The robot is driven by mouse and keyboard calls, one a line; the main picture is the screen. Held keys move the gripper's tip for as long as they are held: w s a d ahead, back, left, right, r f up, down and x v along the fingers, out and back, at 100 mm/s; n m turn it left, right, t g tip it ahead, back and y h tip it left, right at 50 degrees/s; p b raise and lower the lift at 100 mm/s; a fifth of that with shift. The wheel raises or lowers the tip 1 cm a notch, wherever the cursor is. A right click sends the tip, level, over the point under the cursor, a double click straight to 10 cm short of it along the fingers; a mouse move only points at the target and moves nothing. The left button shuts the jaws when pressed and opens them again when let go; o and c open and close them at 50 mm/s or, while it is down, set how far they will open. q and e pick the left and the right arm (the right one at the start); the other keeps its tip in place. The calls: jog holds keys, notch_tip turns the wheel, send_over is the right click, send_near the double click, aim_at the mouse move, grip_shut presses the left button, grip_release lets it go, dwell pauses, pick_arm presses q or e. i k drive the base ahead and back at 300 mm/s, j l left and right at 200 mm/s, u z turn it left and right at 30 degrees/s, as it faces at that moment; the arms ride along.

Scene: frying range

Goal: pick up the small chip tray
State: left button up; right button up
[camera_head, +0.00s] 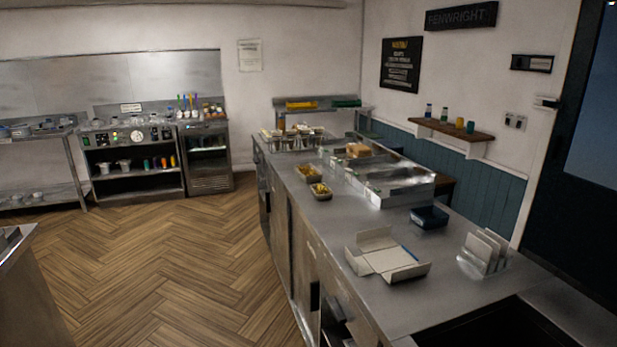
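Two small metal trays with yellow contents that look like chips stand on the long steel counter. One tray (308,173) is farther back, and the other tray (321,191) is a little nearer and to the right. They sit close to the counter's left edge, apart from each other. I cannot tell from their size which one is the small chip tray. Neither of my grippers is in view, and nothing is touching the trays.
The long counter (370,235) also bears an open cardboard box (385,254), a dark blue tub (429,217), a rack of white cards (485,250) and a steel fryer unit (398,188). The wooden floor (170,270) left of it is clear.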

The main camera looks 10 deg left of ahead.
aim_at(322, 192)
jog(key=i+j+z, duration=0.1)
jog(key=z, duration=0.25)
jog(key=j+z, duration=0.1)
jog(key=z, duration=0.25)
jog(key=i+j+z, duration=0.1)
jog(key=z, duration=0.25)
jog(key=i+j+z, duration=0.2)
jog(key=j+z, duration=0.15)
jog(key=j, duration=0.9)
jog(key=j+z, duration=0.4)
jog(key=j, duration=0.8)
